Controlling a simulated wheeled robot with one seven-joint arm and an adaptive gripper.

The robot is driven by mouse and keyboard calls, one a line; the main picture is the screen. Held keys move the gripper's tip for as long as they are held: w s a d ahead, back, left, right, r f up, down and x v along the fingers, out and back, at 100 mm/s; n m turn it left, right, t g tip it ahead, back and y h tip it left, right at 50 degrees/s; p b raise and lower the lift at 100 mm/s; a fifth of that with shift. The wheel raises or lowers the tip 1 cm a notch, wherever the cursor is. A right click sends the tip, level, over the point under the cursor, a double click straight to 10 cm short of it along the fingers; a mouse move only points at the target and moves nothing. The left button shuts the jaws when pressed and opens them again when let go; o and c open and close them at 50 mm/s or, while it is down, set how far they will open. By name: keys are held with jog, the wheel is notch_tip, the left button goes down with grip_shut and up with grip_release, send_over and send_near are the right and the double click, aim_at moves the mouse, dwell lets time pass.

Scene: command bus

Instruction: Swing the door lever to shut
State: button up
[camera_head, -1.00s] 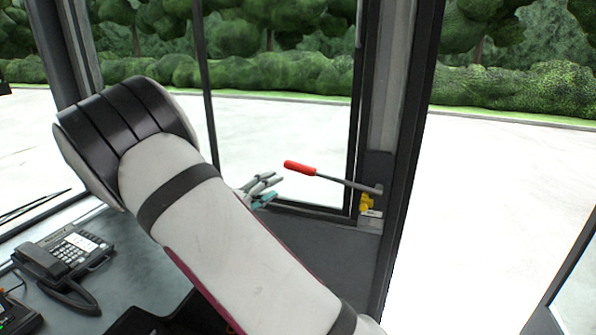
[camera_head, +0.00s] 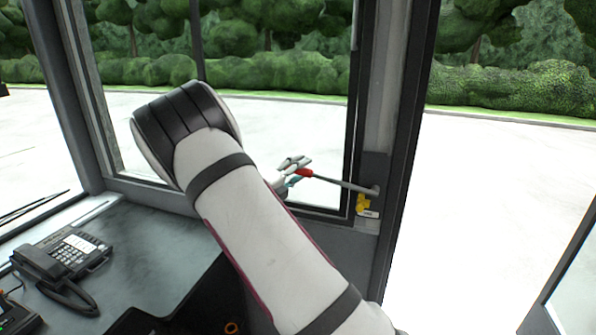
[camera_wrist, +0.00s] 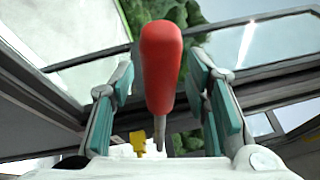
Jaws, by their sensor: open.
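The door lever (camera_head: 345,184) is a grey rod with a red grip (camera_head: 304,173), mounted on the door post at a yellow and white bracket (camera_head: 364,204). It points left and slightly up from its pivot. My gripper (camera_head: 295,170) is at the red grip's left end, partly hidden behind my arm. In the wrist view the red grip (camera_wrist: 161,65) stands between the two teal-padded fingers of my gripper (camera_wrist: 165,95). The fingers are spread, with a visible gap on each side of the grip. The yellow bracket also shows low in the wrist view (camera_wrist: 138,141).
A desk phone (camera_head: 62,256) sits on the grey console (camera_head: 140,250) at the lower left. The dark door post (camera_head: 400,150) stands just right of the lever. The window lies behind my gripper. The doorway right of the post is open.

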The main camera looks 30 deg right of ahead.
grip_shut()
jog(key=shift+r, duration=0.1)
